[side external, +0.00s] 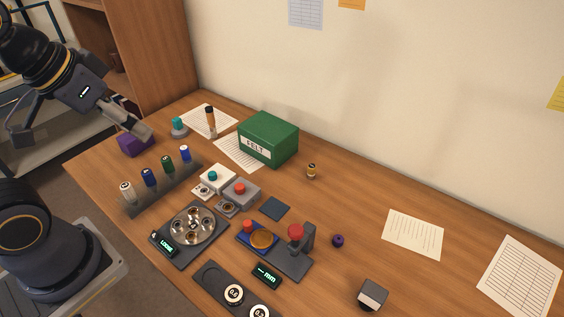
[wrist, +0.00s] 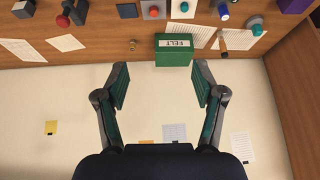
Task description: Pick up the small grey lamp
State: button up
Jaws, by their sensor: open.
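A small grey box with a white face (side external: 372,295) sits at the front right of the table and looks most like the small grey lamp; I cannot be certain. It also shows in the top left corner of the wrist view (wrist: 24,9). My gripper (wrist: 161,72) is open and empty, with its two fingers wide apart. In the side view it is raised at the far left, well away from that box. In the wrist view the fingers point toward the green FELT box, with the wall behind.
The green FELT box (side external: 268,140) stands at the back. A purple block (side external: 135,144) and a teal-topped grey knob (side external: 179,127) are at the left. A rack of several bottles (side external: 160,190) and dark fixtures (side external: 190,232) fill the middle. Bare wood surrounds the grey box.

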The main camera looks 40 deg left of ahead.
jog(key=shift+o, duration=0.9)
